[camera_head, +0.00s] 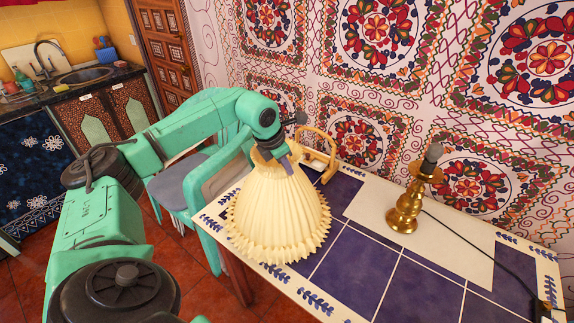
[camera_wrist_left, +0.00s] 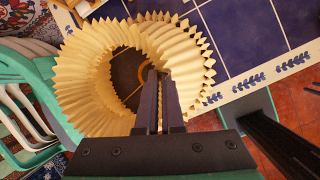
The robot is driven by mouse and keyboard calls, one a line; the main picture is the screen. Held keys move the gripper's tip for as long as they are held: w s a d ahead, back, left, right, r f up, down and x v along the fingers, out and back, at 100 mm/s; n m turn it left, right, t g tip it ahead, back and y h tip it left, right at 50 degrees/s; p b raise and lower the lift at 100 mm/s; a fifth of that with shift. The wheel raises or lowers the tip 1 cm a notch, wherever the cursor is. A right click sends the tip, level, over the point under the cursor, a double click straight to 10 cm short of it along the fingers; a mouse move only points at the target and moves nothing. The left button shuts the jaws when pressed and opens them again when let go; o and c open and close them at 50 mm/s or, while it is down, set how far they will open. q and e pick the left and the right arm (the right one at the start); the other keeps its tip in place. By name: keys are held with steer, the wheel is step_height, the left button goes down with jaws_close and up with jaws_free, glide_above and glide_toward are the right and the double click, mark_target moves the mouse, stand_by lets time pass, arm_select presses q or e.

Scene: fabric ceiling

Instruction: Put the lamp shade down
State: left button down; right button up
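The lamp shade (camera_head: 278,222) is cream and pleated, with a frilled lower rim. It is upright at the left end of the tiled table (camera_head: 414,290); I cannot tell whether its rim touches the tabletop. My left gripper (camera_head: 286,163) is at the top of the shade. In the left wrist view its two fingers (camera_wrist_left: 157,85) are close together on the shade's wall (camera_wrist_left: 90,85), with the dark opening beside them. The brass lamp base (camera_head: 407,205) stands upright and bare on a white sheet further right. My right gripper is out of view.
A small wooden frame (camera_head: 322,150) stands behind the shade near the patterned wall. A green chair (camera_head: 185,185) is close to the table's left end. A black cord (camera_head: 490,250) runs across the table's right side. Blue tiles between shade and lamp base are clear.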

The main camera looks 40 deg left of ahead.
arm_select(q)
steer(key=shift+a+f, duration=0.1)
steer(key=shift+f, duration=0.1)
steer(key=c, duration=1.1)
jaws_free()
steer(key=shift+o, duration=0.2)
steer(key=b+v, duration=0.2)
steer(key=v, duration=1)
